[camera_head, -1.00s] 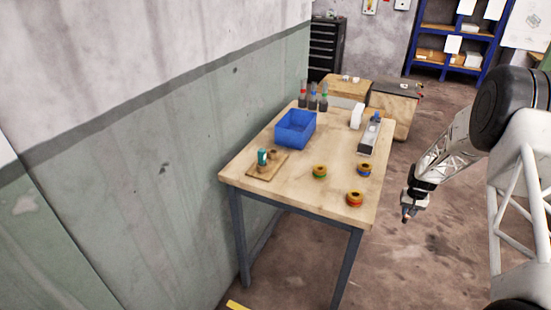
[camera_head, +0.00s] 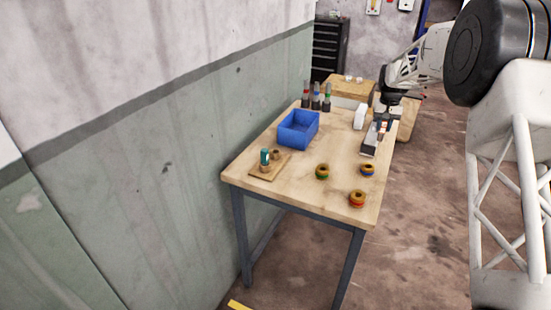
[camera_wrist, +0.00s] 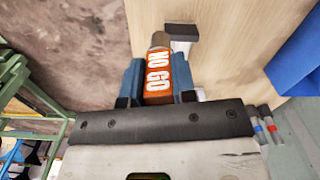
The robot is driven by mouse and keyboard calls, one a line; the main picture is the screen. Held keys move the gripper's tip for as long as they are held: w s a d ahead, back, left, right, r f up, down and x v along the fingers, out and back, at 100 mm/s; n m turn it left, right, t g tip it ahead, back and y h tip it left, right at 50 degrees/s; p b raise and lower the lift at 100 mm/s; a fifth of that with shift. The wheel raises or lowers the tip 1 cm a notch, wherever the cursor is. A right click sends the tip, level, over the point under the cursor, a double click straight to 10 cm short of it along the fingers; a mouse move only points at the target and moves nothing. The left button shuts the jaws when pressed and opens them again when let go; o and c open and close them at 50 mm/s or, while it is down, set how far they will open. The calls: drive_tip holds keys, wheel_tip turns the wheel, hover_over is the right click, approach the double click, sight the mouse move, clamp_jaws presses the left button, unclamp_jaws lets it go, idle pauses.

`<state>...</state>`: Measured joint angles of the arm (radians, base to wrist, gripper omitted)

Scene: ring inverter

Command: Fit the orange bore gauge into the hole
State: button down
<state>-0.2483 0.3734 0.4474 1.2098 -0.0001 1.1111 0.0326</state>
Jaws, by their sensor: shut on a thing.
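My gripper (camera_wrist: 158,85) is shut on the orange bore gauge (camera_wrist: 158,72), marked "NO GO", between its two blue fingers. The gauge's brownish tip points away from the wrist, over the wooden table. In the head view my gripper (camera_head: 383,130) is at the table's far right, over or beside a long grey tray (camera_head: 370,148); I cannot tell whether it touches. Three rings with dark openings lie on the table: one with green (camera_head: 322,172), one with blue (camera_head: 367,170) and one with red-orange (camera_head: 357,199). I cannot tell which hole is meant.
A blue bin (camera_head: 298,130) stands at the back left of the table (camera_head: 310,198). Three banded handles (camera_head: 316,97) stand behind it. A white block (camera_head: 360,117) is near the tray. A small board (camera_head: 262,174) holds a teal piece (camera_head: 265,157). The front middle is clear.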

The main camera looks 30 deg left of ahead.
drive_tip(key=s+a+r, duration=0.3)
drive_tip(key=s+a, duration=0.1)
drive_tip(key=a, duration=0.4)
drive_tip(key=s+a+f+m, duration=0.1)
drive_tip(key=s+a, duration=0.8)
drive_tip(key=s, duration=0.3)
drive_tip(key=s+a+f+m, duration=0.1)
drive_tip(key=s+a+f, duration=0.1)
drive_tip(key=s+a, duration=0.8)
drive_tip(key=s, duration=0.3)
drive_tip(key=shift+f, duration=0.15)
drive_tip(key=shift+w+a, duration=0.15)
drive_tip(key=w+a+f, duration=0.1)
drive_tip(key=w+a, duration=0.8)
drive_tip(key=w, duration=0.3)
drive_tip(key=shift+w+a+f, duration=0.25)
drive_tip(key=shift+w, duration=0.05)
drive_tip(key=shift+f, duration=1.75)
drive_tip(key=shift+f, duration=0.6)
